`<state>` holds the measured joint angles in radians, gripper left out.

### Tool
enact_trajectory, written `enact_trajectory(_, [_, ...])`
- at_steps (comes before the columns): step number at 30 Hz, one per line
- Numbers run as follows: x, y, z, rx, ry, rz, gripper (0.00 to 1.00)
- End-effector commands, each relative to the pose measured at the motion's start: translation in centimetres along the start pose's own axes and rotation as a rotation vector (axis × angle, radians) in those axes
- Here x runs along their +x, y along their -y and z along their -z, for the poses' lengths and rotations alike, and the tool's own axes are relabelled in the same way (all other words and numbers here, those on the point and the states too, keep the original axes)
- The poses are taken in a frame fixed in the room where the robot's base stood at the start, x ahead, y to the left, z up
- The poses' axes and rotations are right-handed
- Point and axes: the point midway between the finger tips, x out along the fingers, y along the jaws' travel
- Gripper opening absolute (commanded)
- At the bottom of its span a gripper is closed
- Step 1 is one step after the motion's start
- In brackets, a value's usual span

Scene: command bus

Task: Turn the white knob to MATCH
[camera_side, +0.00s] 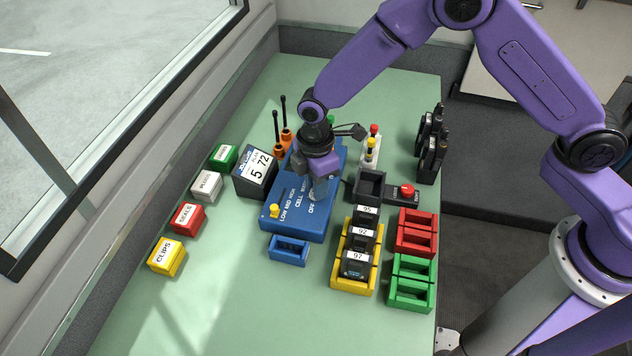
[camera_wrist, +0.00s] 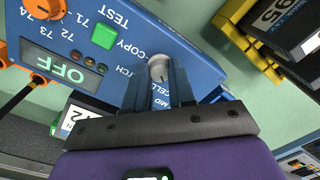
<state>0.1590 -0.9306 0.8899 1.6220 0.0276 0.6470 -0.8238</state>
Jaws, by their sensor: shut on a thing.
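The white knob (camera_wrist: 158,67) sits on the blue panel (camera_wrist: 205,72) in the wrist view, near lettering ending in "TCH" and the words "COPY" and "CELL". My gripper (camera_wrist: 162,84) is shut on the knob, with a finger on each side. Where the knob points is too small to tell. In the side view my gripper (camera_side: 318,192) reaches down onto the blue panel (camera_side: 292,222) and hides the knob. A green button (camera_wrist: 104,36), an orange dial (camera_wrist: 45,7) and a display reading "OFF" (camera_wrist: 64,69) are on the panel in the wrist view.
A yellow knob (camera_side: 274,210) stands at the panel's front left.

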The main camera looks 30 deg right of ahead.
Motion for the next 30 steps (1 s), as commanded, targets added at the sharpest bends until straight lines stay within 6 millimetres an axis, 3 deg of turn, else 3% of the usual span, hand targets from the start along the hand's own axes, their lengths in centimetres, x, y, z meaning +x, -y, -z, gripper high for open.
enact_trajectory(30, [-0.07,0.15,-0.03,0.965,-0.022,0.001,0.00])
